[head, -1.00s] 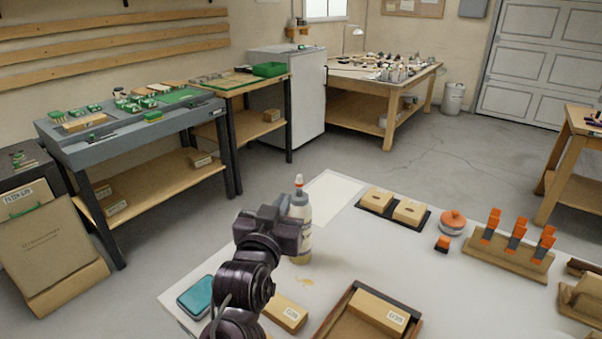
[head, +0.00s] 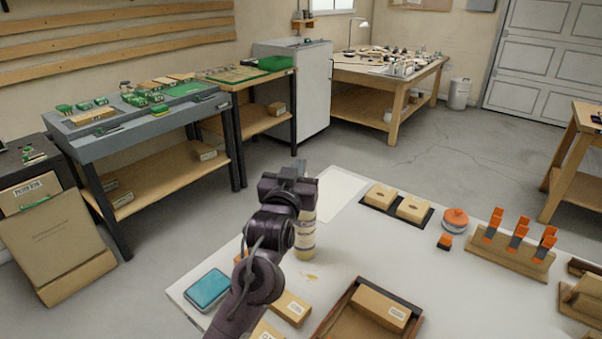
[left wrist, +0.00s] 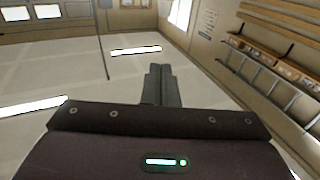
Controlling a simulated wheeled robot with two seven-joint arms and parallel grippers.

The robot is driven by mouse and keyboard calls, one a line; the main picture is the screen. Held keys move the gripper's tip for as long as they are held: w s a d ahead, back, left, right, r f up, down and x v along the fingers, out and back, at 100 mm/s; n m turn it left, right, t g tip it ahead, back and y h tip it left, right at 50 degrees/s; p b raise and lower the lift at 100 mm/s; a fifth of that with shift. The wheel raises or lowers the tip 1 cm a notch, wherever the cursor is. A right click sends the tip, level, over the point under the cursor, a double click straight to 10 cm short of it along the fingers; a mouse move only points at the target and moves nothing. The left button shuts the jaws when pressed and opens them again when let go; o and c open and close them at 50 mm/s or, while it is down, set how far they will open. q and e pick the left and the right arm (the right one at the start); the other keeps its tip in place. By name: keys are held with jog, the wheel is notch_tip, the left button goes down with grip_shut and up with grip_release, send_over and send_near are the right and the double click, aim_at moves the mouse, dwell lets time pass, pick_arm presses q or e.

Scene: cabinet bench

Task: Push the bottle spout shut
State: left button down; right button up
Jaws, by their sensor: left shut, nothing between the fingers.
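The bottle (head: 306,242) stands upright on the white table, with a pale label and yellowish lower part. Its upper part and spout are hidden behind my left gripper (head: 303,170) in the head view. The gripper is at the height of the bottle's top, fingers shut and empty. I cannot tell whether it touches the bottle. My right gripper is not in view.
A teal case (head: 207,289), small cartons (head: 291,308) and a wooden tray (head: 337,308) lie near the bottle. A dark tray with two boxes (head: 413,208), an orange-topped jar (head: 455,220) and a rack of orange-ended clips (head: 512,249) stand right. A white sheet (head: 340,192) lies behind.

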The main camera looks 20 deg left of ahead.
pick_arm(q)
jog(key=w+f, duration=0.1)
jog(key=f, duration=0.1)
jog(key=w+f, duration=0.1)
jog(key=shift+w+f, duration=0.1)
jog(key=shift+f, duration=0.3)
